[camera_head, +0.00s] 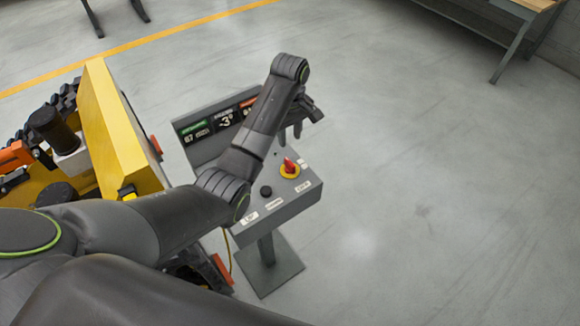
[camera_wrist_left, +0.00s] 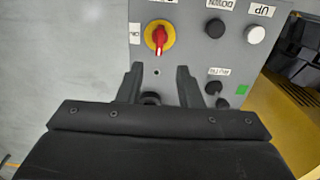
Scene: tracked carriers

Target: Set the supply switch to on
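The supply switch (camera_head: 289,168) is a red rotary handle on a yellow disc, on the sloped top of a grey control box (camera_head: 250,227). In the left wrist view the switch (camera_wrist_left: 159,37) has its handle roughly upright in the picture, with a white mark at the lower end. A small label (camera_wrist_left: 135,34) sits to its left; its text is hard to read. My left gripper (camera_head: 302,118) is above the far side of the box, apart from the switch. In the wrist view its fingers (camera_wrist_left: 158,85) are spread, with nothing held. My right gripper is not in view.
A black button (camera_wrist_left: 215,28) and a white button (camera_wrist_left: 255,34) sit to the right of the switch. A display panel (camera_head: 222,121) stands behind the box. A yellow tracked machine (camera_head: 122,135) is close on the left. The floor to the right is clear.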

